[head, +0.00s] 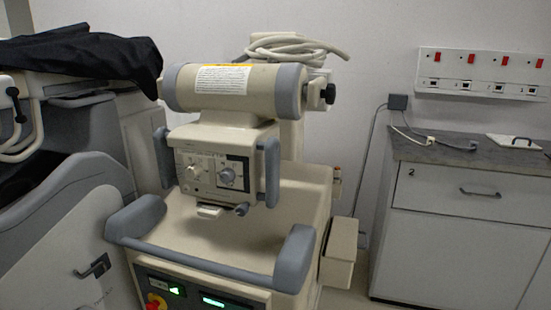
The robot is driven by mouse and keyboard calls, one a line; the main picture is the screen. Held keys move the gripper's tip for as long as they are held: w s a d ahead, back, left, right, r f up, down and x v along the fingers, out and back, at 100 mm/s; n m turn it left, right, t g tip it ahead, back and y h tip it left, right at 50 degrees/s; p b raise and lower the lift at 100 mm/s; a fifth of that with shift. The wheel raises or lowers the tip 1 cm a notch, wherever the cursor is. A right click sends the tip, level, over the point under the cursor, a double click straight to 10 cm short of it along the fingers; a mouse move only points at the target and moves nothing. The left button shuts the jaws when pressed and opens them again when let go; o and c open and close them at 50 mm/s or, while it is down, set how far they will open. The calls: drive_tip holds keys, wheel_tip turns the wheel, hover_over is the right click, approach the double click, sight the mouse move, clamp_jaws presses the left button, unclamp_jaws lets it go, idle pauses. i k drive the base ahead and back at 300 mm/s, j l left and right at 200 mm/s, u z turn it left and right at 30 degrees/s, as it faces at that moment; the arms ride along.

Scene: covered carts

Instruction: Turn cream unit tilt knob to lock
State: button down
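The cream unit (215,240) stands in the middle of the head view. Its upper head has a horizontal cream cylinder (190,88) with grey end bands and a white and yellow label. A black knob (328,93) sticks out from the cylinder's right end. A control panel below has a round dial (228,177) and smaller controls. A small dark grey knob (241,209) sits under the panel's right side. No readable mark shows which is the tilt knob or its lock position. My gripper is not in view.
Grey handles (296,262) project at the unit's front. A grey machine (70,195) with a black cover (85,52) crowds the left side. A drawer cabinet (455,205) stands at right, with a wall socket panel (480,75) above. Floor shows between unit and cabinet.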

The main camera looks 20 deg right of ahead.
sight(329, 94)
drive_tip(key=l+z, duration=0.2)
drive_tip(key=l, duration=0.75)
drive_tip(key=i+l, duration=0.1)
drive_tip(key=l, duration=0.3)
drive_tip(key=i+l+u, duration=0.1)
drive_tip(key=l, duration=0.3)
drive_tip(key=i+l, duration=0.1)
drive_tip(key=l, duration=0.25)
drive_tip(key=i+j, duration=0.2)
drive_tip(key=j, duration=0.2)
drive_tip(key=i+j, duration=0.2)
drive_tip(key=j, duration=0.2)
drive_tip(key=i+j, duration=0.15)
drive_tip(key=j, duration=0.3)
